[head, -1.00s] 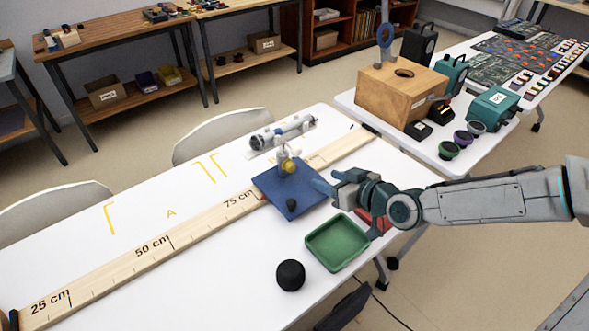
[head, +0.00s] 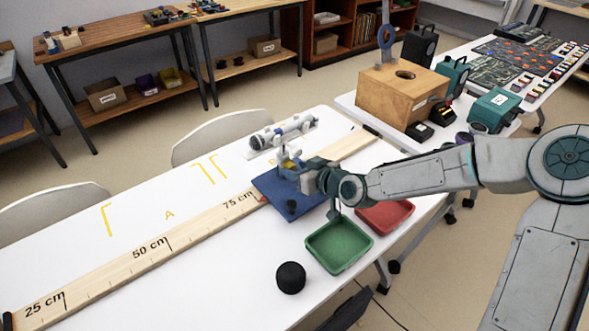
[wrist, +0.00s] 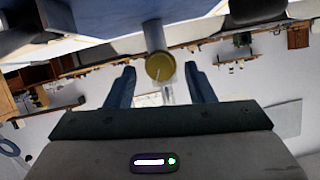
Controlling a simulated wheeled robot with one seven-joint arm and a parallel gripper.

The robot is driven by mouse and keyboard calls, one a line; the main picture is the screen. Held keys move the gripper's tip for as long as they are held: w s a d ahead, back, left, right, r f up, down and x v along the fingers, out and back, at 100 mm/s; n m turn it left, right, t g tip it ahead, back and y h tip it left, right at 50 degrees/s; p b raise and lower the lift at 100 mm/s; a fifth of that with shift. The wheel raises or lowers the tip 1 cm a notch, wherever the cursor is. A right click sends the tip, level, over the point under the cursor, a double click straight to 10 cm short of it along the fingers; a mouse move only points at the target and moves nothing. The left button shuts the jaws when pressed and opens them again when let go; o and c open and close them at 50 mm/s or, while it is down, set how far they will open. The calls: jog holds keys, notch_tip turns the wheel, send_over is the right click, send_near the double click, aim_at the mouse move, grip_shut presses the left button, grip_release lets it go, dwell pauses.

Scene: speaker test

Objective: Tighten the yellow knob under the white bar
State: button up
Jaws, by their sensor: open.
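The yellow knob (head: 287,163) is small and partly hidden behind my gripper in the head view. In the wrist view the round yellow knob (wrist: 159,67) sits at the end of a grey stem, in line with the gap between my two blue fingers. My gripper (head: 297,168) is open over the blue plate (head: 267,184), close to the knob. In the wrist view my gripper (wrist: 159,80) has a finger on each side of the knob, with a gap showing. Contact cannot be told. The white bar (head: 283,149) shows just above the knob.
A long wooden ruler (head: 165,243) runs along the white table. A green tray (head: 338,265) and a red tray (head: 397,217) are at the front right, with a black round object (head: 291,277) nearby. A clear cylinder device (head: 283,133) stands behind the plate.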

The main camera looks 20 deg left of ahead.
jog(key=shift+w+a+f, duration=0.25)
jog(key=shift+a+f, duration=0.05)
jog(key=shift+a, duration=0.3)
jog(key=shift+c, duration=0.3)
jog(key=c, duration=0.9)
jog(key=shift+w+d+m+g+y, duration=0.15)
jog(key=shift+m+g+y, duration=0.7)
jog(key=shift+m, duration=0.75)
jog(key=shift+c, duration=0.2)
jog(key=o, duration=1)
jog(key=v, duration=1.3)
jog(key=shift+d+r, duration=0.25)
jog(key=shift+r, duration=0.05)
